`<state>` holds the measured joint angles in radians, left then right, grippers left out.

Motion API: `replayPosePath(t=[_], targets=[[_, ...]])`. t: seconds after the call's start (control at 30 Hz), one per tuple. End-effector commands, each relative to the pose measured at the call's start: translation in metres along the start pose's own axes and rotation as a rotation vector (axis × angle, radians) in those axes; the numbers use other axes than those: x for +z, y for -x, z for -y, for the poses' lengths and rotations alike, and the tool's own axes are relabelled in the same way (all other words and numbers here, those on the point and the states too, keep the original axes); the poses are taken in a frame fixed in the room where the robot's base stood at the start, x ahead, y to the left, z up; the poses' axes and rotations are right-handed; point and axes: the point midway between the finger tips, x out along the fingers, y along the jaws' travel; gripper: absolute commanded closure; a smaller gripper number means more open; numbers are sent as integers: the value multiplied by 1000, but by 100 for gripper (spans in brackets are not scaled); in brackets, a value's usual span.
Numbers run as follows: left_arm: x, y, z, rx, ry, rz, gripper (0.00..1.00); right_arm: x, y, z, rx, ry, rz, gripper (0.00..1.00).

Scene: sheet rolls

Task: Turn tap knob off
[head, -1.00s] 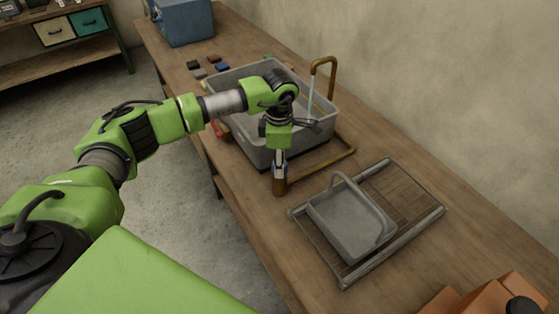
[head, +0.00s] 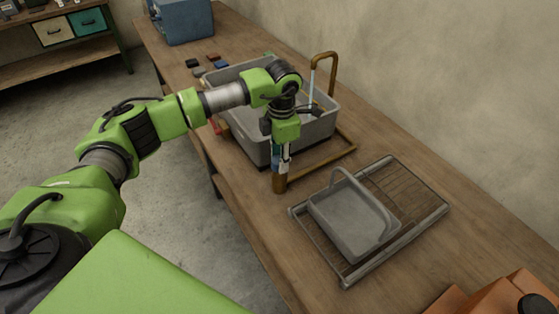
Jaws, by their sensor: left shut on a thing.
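The tap is a brass pipe (head: 332,164) that runs along the table beside a grey basin, with a hooked spout (head: 325,56) over the basin. A thin pale stream of water (head: 311,90) hangs from the spout. At the pipe's near end stands a short brass post (head: 279,183). My left gripper (head: 280,165) points down at the top of this post and is shut on the tap knob there. The fingers mostly hide the knob, so its angle cannot be read. My right gripper is not in view.
The grey basin (head: 327,127) stands behind my left wrist. A grey handled basket (head: 345,226) sits on a wire rack (head: 413,190) to the right. Several small coloured blocks lie beyond the basin, near a blue box (head: 186,22). The wall borders the table's right side.

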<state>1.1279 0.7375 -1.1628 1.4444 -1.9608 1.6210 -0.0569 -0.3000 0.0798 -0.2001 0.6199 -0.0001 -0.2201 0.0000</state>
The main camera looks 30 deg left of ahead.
Motion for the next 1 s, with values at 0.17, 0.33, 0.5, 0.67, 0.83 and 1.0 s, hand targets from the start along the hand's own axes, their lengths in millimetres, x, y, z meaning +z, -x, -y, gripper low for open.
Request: replayPosePath(t=[0.17, 0.33, 0.5, 0.67, 0.83, 1.0], targets=[[1, -2, 0, 1, 166, -9, 90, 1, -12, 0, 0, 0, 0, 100], [1, -2, 0, 1, 328, -18, 90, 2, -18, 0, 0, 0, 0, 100], [1, -1, -1, 1, 489, -26, 90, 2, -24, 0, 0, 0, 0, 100], [2, -1, -1, 1, 641, -35, 90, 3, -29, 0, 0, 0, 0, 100], [2, 0, -1, 1, 795, -44, 90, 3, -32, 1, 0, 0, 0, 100], [2, 0, -1, 1, 930, -52, 90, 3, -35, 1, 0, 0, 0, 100]])
